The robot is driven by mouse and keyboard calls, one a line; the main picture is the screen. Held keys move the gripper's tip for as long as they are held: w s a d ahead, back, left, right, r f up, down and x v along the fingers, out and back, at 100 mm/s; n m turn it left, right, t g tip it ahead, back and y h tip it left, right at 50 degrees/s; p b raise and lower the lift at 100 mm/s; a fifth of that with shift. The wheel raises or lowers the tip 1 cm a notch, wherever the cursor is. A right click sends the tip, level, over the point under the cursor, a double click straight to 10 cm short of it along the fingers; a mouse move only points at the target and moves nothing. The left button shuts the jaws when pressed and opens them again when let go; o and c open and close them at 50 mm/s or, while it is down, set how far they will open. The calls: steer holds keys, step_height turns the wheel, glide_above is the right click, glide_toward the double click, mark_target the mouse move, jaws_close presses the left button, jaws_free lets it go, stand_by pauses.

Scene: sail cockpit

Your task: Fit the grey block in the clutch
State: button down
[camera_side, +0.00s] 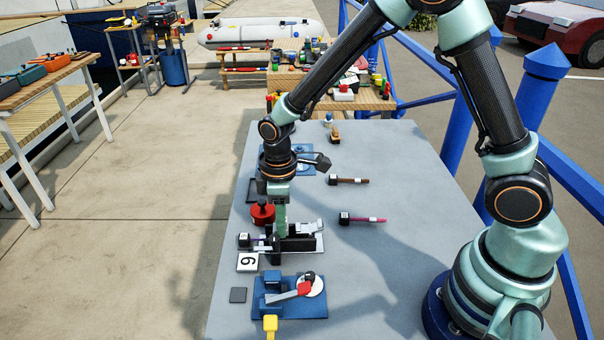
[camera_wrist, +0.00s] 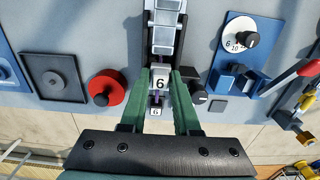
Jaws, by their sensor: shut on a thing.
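My gripper (camera_wrist: 160,78) has green fingers on both sides of a light grey block marked 6 (camera_wrist: 160,83) and is shut on it. In the side view my gripper (camera_side: 280,228) reaches down at the left end of the clutch (camera_side: 307,240), a dark and silver mechanism on a pale base. In the wrist view the clutch (camera_wrist: 165,30) runs upward from the block. A purple piece and a smaller face marked 6 (camera_wrist: 156,112) show below the block. The fingers hide the contact between block and clutch, so I cannot tell how deep it sits.
A red round knob (camera_side: 262,213) stands close beside the clutch. A blue unit with a dial and red-tipped lever (camera_side: 290,295) is on the near side. Brown (camera_side: 350,180) and pink (camera_side: 365,219) handled pieces lie to the right.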

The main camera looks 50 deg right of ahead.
steer(key=shift+f, duration=0.2)
steer(key=shift+r, duration=0.6)
stand_by(2.3)
steer(key=shift+f, duration=0.65)
stand_by(0.8)
steer(key=shift+c, duration=0.8)
jaws_free()
steer(key=shift+w+a+r, duration=0.1)
steer(key=shift+w+r, duration=0.05)
steer(key=shift+r, duration=0.7)
steer(key=shift+w+a+r, duration=0.1)
steer(key=shift+r, duration=1.5)
steer(key=shift+s+d+r, duration=0.15)
steer(key=shift+r, duration=0.5)
